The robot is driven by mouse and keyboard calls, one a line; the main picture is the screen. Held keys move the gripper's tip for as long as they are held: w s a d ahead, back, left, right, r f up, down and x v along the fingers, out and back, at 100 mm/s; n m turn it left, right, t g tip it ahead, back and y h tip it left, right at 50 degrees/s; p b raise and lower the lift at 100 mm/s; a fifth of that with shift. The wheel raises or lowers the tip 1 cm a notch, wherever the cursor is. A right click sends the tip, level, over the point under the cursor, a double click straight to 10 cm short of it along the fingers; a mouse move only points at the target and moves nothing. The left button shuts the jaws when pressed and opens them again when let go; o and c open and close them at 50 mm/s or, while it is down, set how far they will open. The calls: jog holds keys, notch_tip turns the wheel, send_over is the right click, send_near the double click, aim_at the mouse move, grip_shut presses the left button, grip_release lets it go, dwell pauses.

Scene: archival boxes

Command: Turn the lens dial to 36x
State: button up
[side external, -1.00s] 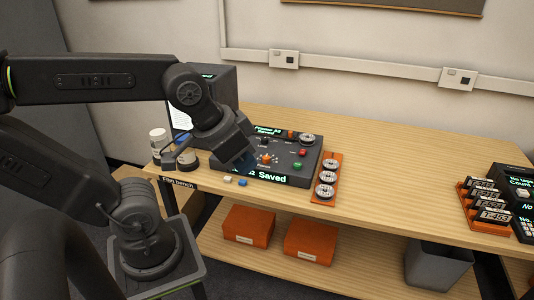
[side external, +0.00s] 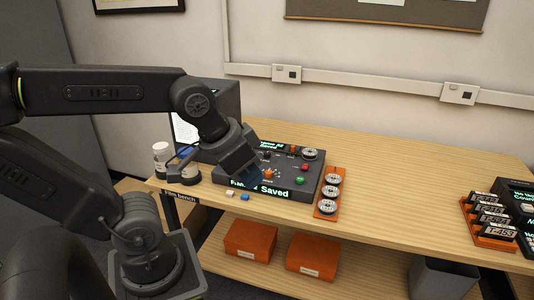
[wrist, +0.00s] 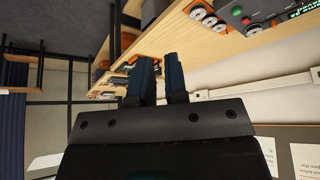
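The dark console (side external: 228,178) sits on the wooden bench with small knobs, coloured buttons and green lit text. I cannot tell which control is the lens dial, and no 36x marking is readable. An orange knob (side external: 268,173) shows near the middle of its top. My gripper (side external: 249,181) hangs over the console's left front part and hides some of it, including part of the front text, which ends in "Saved". In the wrist view, its two blue fingers (wrist: 161,72) stand slightly apart with nothing between them. Contact with the console cannot be told.
An orange tray (side external: 330,171) with several round reels stands right of the console. Small white and blue blocks (side external: 244,197) lie in front. A white jar (side external: 161,158) stands left. An orange rack (side external: 491,242) of labelled pieces is far right. The bench between is clear.

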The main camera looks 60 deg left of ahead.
jog(key=o, duration=0.5)
jog(key=w+a+r+n, duration=0.1)
jog(key=w, duration=0.1)
jog(key=w+a+r+n, duration=0.1)
jog(key=w, duration=0.2)
jog(key=w+a+r+n+g, duration=0.1)
jog(key=w+a, duration=0.1)
jog(key=shift+w+r+n+y, duration=0.3)
jog(key=shift+r+y, duration=0.05)
jog(key=shift+y, duration=0.05)
jog(key=shift+c, duration=0.2)
jog(key=o, duration=0.3)
jog(key=w+a+r+n+g, duration=0.1)
jog(key=w+a+n, duration=0.1)
jog(key=w+a, duration=0.2)
jog(key=shift+w+a+n, duration=0.3)
jog(key=shift+w+n, duration=0.1)
jog(key=shift+w, duration=0.5)
jog(key=n+g, duration=0.4)
jog(key=n, duration=1)
send_over(267, 153)
notch_tip(267, 153, down, 17)
jog(key=shift+h, duration=0.4)
notch_tip(267, 153, down, 13)
jog(key=shift+r, duration=0.15)
jog(key=shift+c, duration=0.2)
jog(key=c, duration=0.9)
